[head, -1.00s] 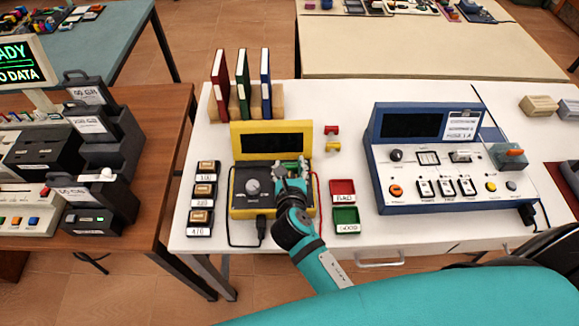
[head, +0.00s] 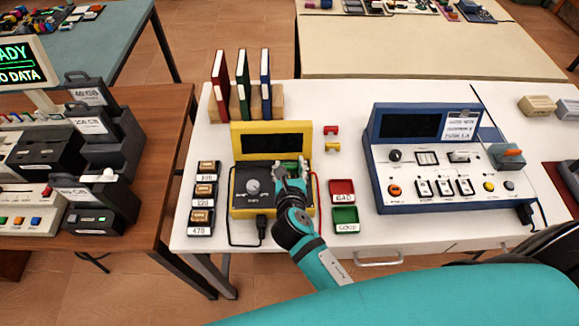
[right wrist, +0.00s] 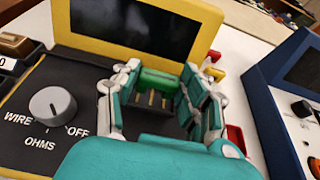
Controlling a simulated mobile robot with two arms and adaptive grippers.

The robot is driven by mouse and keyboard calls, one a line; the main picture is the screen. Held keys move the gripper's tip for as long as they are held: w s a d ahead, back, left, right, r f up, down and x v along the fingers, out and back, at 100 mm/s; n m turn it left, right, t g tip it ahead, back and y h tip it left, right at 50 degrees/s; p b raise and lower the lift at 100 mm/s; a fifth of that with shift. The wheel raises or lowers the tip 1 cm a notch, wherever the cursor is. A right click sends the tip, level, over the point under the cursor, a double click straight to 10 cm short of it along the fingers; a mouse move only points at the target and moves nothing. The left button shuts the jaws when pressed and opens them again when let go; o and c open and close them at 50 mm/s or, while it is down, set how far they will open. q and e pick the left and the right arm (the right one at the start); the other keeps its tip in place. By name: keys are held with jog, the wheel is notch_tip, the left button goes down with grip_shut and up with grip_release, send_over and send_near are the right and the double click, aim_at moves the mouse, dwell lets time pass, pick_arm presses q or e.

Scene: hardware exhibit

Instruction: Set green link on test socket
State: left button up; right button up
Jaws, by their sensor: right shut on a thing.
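The green link (right wrist: 160,80) sits between the fingertips of my right gripper (right wrist: 158,88) in the right wrist view, and the gripper is shut on it. The head view also shows my right gripper (head: 290,168) over the right part of the yellow-framed tester (head: 243,211). The test socket (right wrist: 152,100) is a dark slot area with several brass-coloured contacts on the tester's top, just in front of and below the link. I cannot tell whether the link touches it. The fingers hide part of the socket. My left gripper is not in view.
Small red and yellow pieces (head: 331,146) lie right of the tester. Red (head: 342,198) and green (head: 345,226) trays stand beside it. Labelled boxes (head: 203,195) line its left. Books (head: 243,85) stand behind. A blue console (head: 450,204) is further right.

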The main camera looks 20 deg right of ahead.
jog(key=shift+r+p, duration=0.1)
jog(key=shift+p, duration=0.25)
dwell(0.5)
jog(key=shift+r+p, duration=0.65)
jog(key=shift+p, duration=0.45)
jog(key=shift+p, duration=0.5)
dwell(0.4)
jog(key=shift+f+b, duration=0.8)
jog(key=shift+f, duration=0.4)
dwell(0.4)
jog(key=o, duration=0.7)
jog(key=shift+c, duration=0.2)
jog(key=shift+s+r, duration=0.1)
